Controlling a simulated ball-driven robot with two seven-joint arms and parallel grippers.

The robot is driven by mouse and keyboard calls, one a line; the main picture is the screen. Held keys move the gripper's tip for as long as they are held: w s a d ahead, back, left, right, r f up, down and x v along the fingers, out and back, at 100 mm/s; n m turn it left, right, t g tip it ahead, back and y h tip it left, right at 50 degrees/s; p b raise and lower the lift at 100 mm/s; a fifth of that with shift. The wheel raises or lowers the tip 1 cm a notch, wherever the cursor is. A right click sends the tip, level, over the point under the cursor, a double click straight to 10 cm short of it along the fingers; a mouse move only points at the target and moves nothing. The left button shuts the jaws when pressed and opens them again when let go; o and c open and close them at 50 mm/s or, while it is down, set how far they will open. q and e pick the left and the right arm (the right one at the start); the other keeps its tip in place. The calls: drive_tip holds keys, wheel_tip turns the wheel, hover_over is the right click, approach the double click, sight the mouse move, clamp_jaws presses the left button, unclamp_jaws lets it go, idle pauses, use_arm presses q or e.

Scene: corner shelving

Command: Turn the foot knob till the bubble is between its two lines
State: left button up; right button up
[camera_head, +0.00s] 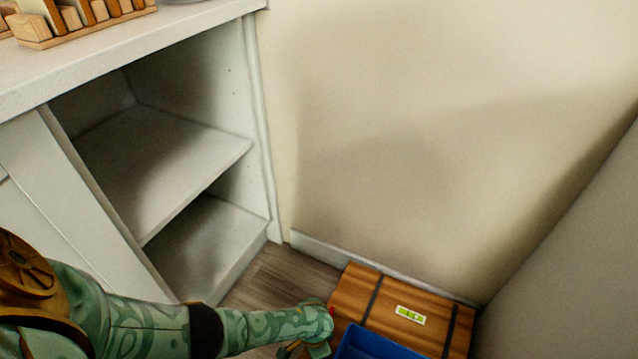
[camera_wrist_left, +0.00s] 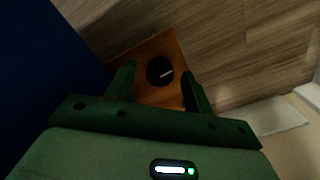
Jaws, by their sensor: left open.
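The bubble level (camera_head: 411,314), a small pale strip with a yellow-green vial, lies on top of a brown wooden chest (camera_head: 354,292) in the head view. Its bubble and lines are too small to read. The foot knob (camera_wrist_left: 160,70) is a dark round disc with a white mark, on an orange-brown wooden block (camera_wrist_left: 143,50) in the left wrist view. My left gripper (camera_wrist_left: 159,84) is open, with its green fingers on either side of the knob in the picture. I cannot tell whether they touch it. My right gripper is not in view.
A blue bin (camera_head: 372,344) stands at the chest's near side. A white shelf unit (camera_head: 150,170) is at left, with a wooden rack (camera_head: 75,28) on top. Walls close in behind and at right. Bare wooden floor (camera_head: 285,277) shows between shelf and chest.

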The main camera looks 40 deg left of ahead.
use_arm(q)
drive_tip(key=shift+f, duration=0.25)
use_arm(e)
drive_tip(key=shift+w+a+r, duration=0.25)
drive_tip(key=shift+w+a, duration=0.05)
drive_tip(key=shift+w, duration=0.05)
use_arm(q)
drive_tip(key=c, duration=1)
drive_tip(key=shift+o, duration=0.2)
drive_tip(key=m, duration=0.4)
drive_tip(key=shift+m, duration=0.3)
drive_tip(key=m, duration=1.3)
drive_tip(key=shift+m, duration=0.4)
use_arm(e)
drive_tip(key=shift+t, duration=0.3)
use_arm(q)
drive_tip(key=shift+m, duration=0.3)
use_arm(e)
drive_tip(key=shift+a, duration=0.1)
